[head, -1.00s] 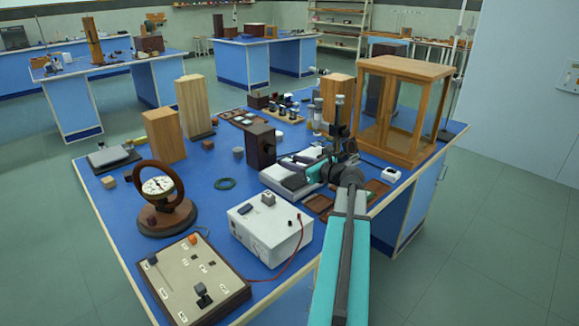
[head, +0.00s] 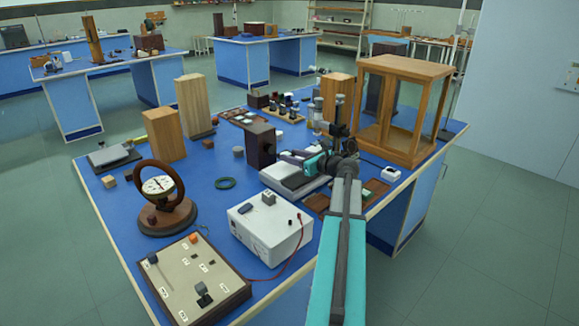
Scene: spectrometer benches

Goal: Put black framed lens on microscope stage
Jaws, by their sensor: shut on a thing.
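My gripper (head: 287,156) is pointed left over the grey-white flat instrument in the middle of the near bench. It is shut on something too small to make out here. The black framed lens cannot be told apart in this view. A dark upright instrument that looks like the microscope (head: 338,118) stands just behind my teal wrist. Its stage is hidden or too small to see.
A grey-white instrument (head: 293,184) lies under the gripper, with a dark block (head: 261,146) behind it. Brown trays (head: 317,203) lie right of it, partly behind my arm. A glass-sided wooden case (head: 405,67) stands back right. A white power box (head: 270,234) is in front.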

